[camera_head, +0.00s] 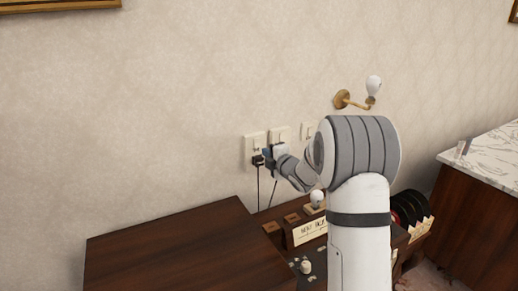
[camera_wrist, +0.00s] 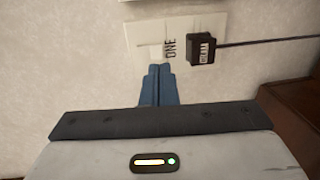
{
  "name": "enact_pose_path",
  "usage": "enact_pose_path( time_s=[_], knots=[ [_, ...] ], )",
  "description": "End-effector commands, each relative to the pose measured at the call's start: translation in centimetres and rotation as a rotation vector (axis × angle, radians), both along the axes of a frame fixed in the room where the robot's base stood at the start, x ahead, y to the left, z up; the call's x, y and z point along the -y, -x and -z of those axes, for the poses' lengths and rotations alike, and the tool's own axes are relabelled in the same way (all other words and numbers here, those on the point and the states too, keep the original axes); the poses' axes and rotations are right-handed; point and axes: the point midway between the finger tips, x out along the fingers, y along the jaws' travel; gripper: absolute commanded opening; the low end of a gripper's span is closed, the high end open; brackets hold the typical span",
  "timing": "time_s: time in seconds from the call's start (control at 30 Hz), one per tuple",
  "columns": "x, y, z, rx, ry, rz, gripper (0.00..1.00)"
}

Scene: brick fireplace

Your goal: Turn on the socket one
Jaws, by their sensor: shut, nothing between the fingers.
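The socket labelled "ONE" is a white wall plate (camera_head: 254,144) with a black plug (camera_head: 258,160) in its lower part and a cord hanging down. In the wrist view the plate (camera_wrist: 146,36) shows rotated, with the word "ONE" beside the black plug (camera_wrist: 204,49). My gripper (camera_wrist: 160,72) is shut and empty, with its blue fingertips at the plate's edge in the picture, beside the plug. Whether the tips touch the plate I cannot tell. In the head view my gripper (camera_head: 268,154) is in front of the wall between the first two plates. The fingertips may hide part of socket one's switch.
A second white plate (camera_head: 279,137) and a third (camera_head: 307,131) are to the right on the wall. A brass lamp (camera_head: 343,99) with a bulb is above. A dark wooden surface (camera_head: 180,250) lies below left, and a marble-topped counter (camera_head: 490,150) is at right.

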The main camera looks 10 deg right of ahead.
Motion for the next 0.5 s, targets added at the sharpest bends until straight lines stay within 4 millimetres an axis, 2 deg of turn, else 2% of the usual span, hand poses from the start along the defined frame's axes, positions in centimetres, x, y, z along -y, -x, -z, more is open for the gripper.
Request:
enact_pose_path(
  time_s=[0.1, 0.2, 0.5],
  knots=[
    [-0.7, -2.0, 0.1, 0.0, -0.001, -0.001, 0.0],
    [-1.1, -3.1, 0.3, 0.0, 0.0, -0.001, 0.0],
    [-1.4, -4.2, 0.6, 0.0, -0.001, 0.0, 0.0]
  ],
)
